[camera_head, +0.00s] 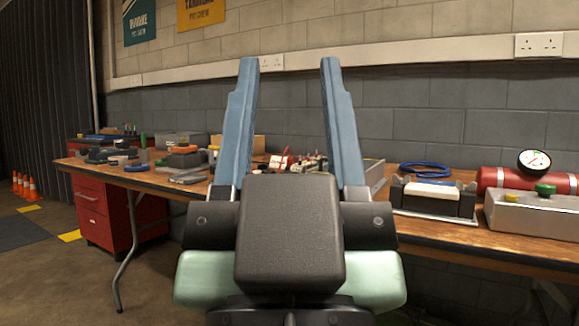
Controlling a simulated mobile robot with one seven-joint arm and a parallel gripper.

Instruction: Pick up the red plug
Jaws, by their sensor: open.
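My gripper (290,62) fills the middle of the view, with its two blue fingers pointing up and spread apart. Nothing is held between them. Through the gap, a small red item (283,160) with pale parts beside it shows on the workbench, beyond the gripper. It may be the red plug, but it is too small to tell. The gripper is apart from it. The fingers and the dark gripper body hide part of the bench around it.
A wooden-topped workbench (150,181) runs along the wall. At right are a blue cable coil (425,170), a grey-black fixture (440,198), a red cylinder (500,178) with a gauge (534,161) and a metal box (530,212). Tools clutter the left. Red drawers (90,210) stand below.

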